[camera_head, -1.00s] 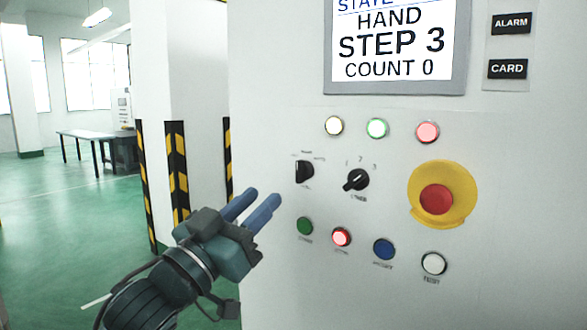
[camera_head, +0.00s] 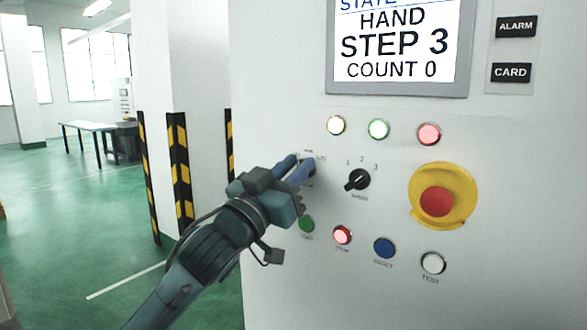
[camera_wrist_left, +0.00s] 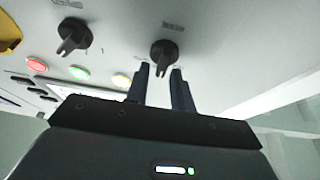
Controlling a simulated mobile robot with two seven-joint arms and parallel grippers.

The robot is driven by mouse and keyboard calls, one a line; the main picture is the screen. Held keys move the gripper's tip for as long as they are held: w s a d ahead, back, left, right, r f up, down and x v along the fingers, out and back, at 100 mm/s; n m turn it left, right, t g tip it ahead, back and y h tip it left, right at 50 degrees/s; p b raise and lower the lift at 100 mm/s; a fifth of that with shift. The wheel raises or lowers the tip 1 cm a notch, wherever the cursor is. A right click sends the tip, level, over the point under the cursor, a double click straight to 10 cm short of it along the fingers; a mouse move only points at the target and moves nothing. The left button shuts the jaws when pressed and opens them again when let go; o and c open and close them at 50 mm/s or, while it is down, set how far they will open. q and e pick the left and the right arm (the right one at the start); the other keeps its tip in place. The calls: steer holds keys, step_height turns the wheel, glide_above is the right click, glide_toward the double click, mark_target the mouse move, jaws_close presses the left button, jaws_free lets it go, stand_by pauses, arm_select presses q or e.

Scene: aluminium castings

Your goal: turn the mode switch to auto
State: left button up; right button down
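The mode switch (camera_wrist_left: 163,52) is a black knob with a raised grip on the pale panel. In the head view my left gripper's fingers cover most of it, so its setting cannot be read there. My left gripper (camera_head: 298,166) points at the panel right at the switch. In the left wrist view its two fingers (camera_wrist_left: 160,78) are apart, with the knob's grip at the gap between the tips; contact cannot be told. The display (camera_head: 395,42) reads HAND, STEP 3, COUNT 0. My right gripper is not in view.
A second black selector (camera_head: 357,180), marked 1, 2, 3, sits just right of the mode switch. Further right is a red emergency button (camera_head: 436,202) on yellow. Lit lamps (camera_head: 379,129) are above, and push buttons (camera_head: 384,248) below. Striped posts (camera_head: 179,165) stand left.

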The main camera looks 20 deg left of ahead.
arm_select(q)
jaws_close()
